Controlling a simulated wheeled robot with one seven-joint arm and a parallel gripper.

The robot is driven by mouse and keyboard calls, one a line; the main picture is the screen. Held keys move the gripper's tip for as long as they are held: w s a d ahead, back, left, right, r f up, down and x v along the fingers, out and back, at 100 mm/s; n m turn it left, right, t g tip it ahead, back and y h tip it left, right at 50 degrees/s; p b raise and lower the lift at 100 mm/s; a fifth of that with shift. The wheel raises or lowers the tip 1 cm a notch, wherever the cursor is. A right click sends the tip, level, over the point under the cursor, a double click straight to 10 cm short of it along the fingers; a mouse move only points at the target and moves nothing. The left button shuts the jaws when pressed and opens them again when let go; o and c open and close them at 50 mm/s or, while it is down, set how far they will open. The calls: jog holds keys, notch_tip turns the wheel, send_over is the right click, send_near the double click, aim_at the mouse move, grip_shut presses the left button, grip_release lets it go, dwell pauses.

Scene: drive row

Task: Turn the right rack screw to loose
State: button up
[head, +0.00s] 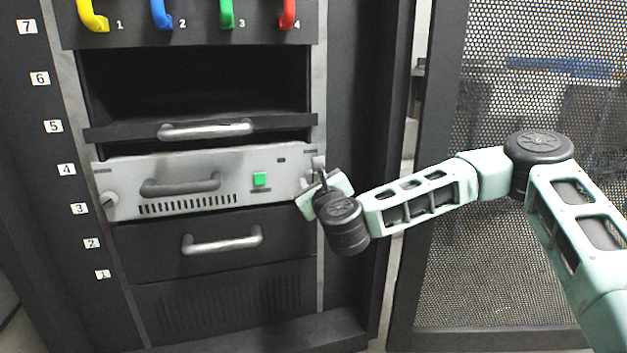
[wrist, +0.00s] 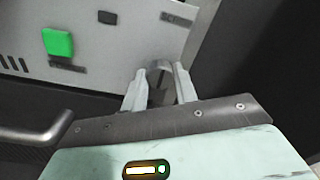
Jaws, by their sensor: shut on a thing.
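The right rack screw (wrist: 160,82) is a grey knob with a dark slot at the right end of the light grey unit (head: 230,172). In the wrist view my gripper (wrist: 161,73) has one finger on each side of the screw and is shut on it. In the head view my gripper (head: 322,182) is at the unit's right end and hides most of this screw. The slot looks roughly upright in the wrist view; whether the screw is loose or tight I cannot tell.
The unit has a green button (head: 260,179), a handle (head: 180,185) and a left screw (head: 108,199). Drawers with handles sit above (head: 206,130) and below (head: 222,240). A mesh door (head: 515,90) stands open at the right.

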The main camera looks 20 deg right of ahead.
jog(key=shift+r, duration=0.15)
jog(key=n+p, duration=0.2)
jog(key=p, duration=0.1)
jog(key=shift+r, duration=0.15)
jog(key=n+p, duration=0.3)
jog(key=n, duration=0.1)
jog(key=shift+p, duration=0.35)
jog(key=n+p, duration=0.3)
jog(key=shift+n, duration=0.4)
jog(key=n+p, duration=0.2)
jog(key=n, duration=0.1)
jog(key=shift+n, duration=0.3)
jog(key=n+p, duration=0.2)
jog(key=n, duration=0.3)
jog(key=shift+n+y, duration=0.3)
jog(key=n, duration=0.1)
jog(key=n+p, duration=0.1)
jog(key=n, duration=0.3)
jog(key=shift+f+p, duration=0.25)
jog(key=shift+p, duration=0.15)
jog(key=shift+n, duration=0.3)
